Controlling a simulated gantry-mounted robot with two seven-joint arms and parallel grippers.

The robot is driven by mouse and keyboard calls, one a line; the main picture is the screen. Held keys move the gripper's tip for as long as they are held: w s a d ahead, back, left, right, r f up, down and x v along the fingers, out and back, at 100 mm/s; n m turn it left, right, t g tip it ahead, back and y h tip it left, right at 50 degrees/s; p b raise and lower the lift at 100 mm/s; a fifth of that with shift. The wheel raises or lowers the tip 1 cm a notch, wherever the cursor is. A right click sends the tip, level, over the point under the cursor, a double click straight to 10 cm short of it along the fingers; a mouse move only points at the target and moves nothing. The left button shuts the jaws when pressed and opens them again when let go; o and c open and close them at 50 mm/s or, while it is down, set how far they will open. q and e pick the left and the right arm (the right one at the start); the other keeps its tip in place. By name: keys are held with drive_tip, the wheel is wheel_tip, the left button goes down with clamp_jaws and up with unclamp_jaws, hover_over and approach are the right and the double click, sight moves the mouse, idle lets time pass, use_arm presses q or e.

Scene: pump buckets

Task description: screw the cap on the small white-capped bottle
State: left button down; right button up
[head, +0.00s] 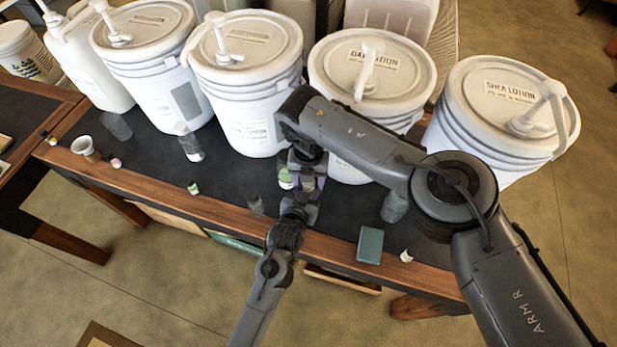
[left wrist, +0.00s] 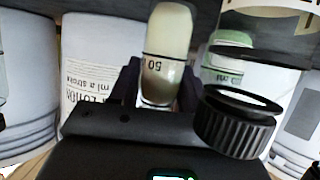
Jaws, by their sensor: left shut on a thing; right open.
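My left gripper (head: 300,196) is over the table's front middle. In the left wrist view it is shut on a small clear bottle (left wrist: 166,60) with cream-coloured contents and a "50" mark. My right gripper (head: 306,176) is open, just above and very close to the left one. Its fingers are small and partly hidden here. A dark ridged round piece (left wrist: 236,122) with a pale top shows close to the left wrist camera; I cannot tell what it belongs to. A small white cap-like piece (head: 406,256) lies near the table's right front edge. The held bottle's top is unclear.
Large white pump buckets (head: 248,85) line the back of the dark table (head: 150,165). A green-filled bottle (head: 284,177) stands just behind the grippers. A clear bottle (head: 394,207) and a green block (head: 370,245) are at the right. Small pieces (head: 193,188) lie at the left.

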drive_tip(key=shift+r, duration=2.25)
drive_tip(key=shift+c, duration=0.3)
drive_tip(key=shift+r+n, duration=1.1)
drive_tip(key=shift+r, duration=0.65)
drive_tip(key=shift+f, duration=0.1)
drive_tip(key=shift+f, duration=3.95)
drive_tip(key=shift+c, duration=0.5)
